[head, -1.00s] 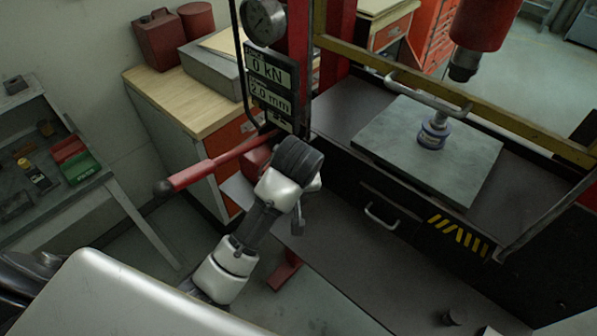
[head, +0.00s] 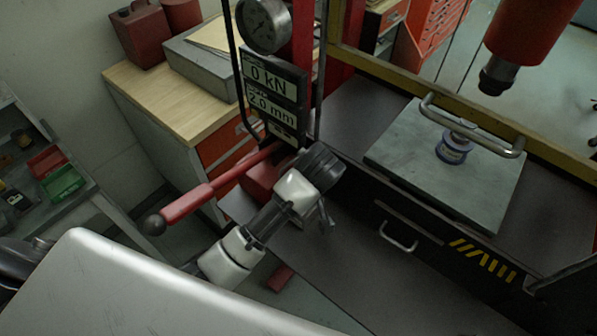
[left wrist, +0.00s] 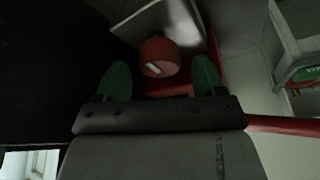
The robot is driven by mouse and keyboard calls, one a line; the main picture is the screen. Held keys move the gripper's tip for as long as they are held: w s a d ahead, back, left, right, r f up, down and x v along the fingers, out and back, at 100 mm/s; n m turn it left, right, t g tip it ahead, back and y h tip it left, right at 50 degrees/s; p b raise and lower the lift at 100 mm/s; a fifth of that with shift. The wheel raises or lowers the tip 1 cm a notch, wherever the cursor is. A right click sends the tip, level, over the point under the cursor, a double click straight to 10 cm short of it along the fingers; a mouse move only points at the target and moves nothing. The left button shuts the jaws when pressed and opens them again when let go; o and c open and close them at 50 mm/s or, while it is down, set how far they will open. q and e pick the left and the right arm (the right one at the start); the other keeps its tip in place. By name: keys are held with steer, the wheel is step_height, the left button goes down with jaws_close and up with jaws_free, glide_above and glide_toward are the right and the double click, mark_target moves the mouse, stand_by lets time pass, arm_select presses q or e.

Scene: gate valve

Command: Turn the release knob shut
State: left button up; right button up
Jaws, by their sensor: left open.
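The release knob (left wrist: 160,57) is a round red knob with a white mark on its face, seen in the left wrist view. My left gripper (left wrist: 162,72) is open, with one green finger on each side of the knob in the picture. I cannot tell whether the fingers touch it or how deep they reach. In the head view my left arm hangs in front of the press's red pump body (head: 263,178), and the left gripper (head: 327,218) is mostly hidden by the wrist. The knob is hidden there. My right gripper is not in view.
A red pump lever (head: 205,190) with a black ball end sticks out left, close to my arm. The gauge panel (head: 273,85) reads 0 kN and 2.0 mm. A blue-banded cylinder (head: 455,148) stands on the press plate (head: 410,165), under the red ram (head: 525,40).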

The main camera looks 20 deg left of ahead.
arm_select(q)
steer(key=shift+f, duration=0.3)
steer(key=shift+s+d+f, duration=0.1)
steer(key=shift+s+d, duration=0.05)
steer(key=shift+d, duration=0.05)
steer(key=c, duration=0.9)
steer(key=shift+c, duration=0.2)
